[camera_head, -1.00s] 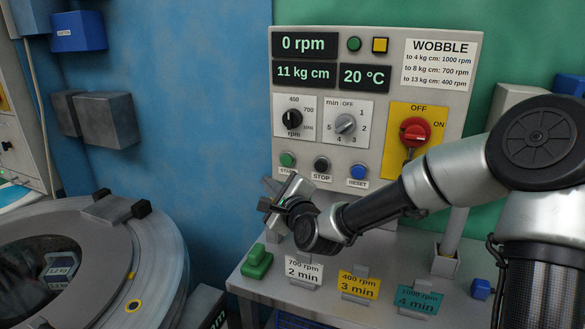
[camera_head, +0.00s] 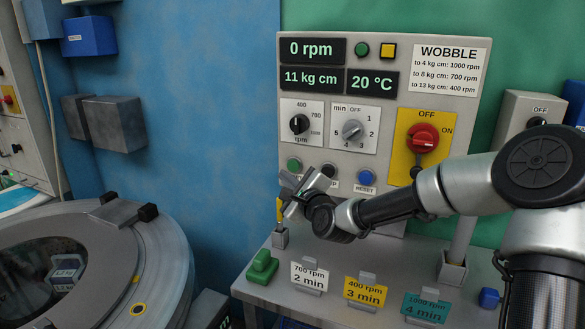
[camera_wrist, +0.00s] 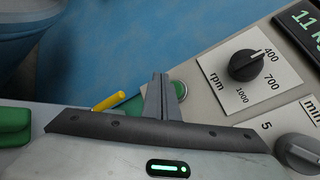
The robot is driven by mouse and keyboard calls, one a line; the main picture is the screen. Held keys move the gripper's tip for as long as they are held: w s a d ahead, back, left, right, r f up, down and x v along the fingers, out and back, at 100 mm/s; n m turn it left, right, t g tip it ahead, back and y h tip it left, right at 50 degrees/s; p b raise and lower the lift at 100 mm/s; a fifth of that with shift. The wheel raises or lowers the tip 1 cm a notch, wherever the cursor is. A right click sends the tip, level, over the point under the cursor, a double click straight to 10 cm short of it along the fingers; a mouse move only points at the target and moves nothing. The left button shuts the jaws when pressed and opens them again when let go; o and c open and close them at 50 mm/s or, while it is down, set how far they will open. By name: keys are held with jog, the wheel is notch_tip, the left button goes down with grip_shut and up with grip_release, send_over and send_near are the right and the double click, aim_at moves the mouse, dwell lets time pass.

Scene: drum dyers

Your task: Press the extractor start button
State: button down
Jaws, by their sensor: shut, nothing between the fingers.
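The green start button (camera_head: 293,164) is at the lower left of the grey extractor panel (camera_head: 390,90); its label is mostly hidden by my gripper. My gripper (camera_head: 290,182) is just below and in front of it, its fingers closed together and empty. In the wrist view, the shut fingers (camera_wrist: 162,78) point at the panel, and the green button (camera_wrist: 180,90) shows just to their right, partly covered by them. I cannot tell whether they touch. The black stop button (camera_head: 328,170) is partly hidden by my gripper, and the blue reset button (camera_head: 366,177) is to its right.
Above are the rpm knob (camera_head: 299,124), the timer knob (camera_head: 352,131) and the red switch (camera_head: 423,138). A yellow stick (camera_head: 279,212) stands below left of my gripper. A green block (camera_head: 262,267) and several cards stand on the shelf. The drum (camera_head: 160,255) is at left.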

aim_at(293, 166)
jog(key=shift+w+d, duration=0.25)
jog(key=shift+w, duration=0.45)
jog(key=shift+w+d, duration=0.25)
jog(key=shift+w, duration=0.4)
dwell(1.1)
jog(key=shift+w+d, duration=0.2)
jog(key=shift+w, duration=0.2)
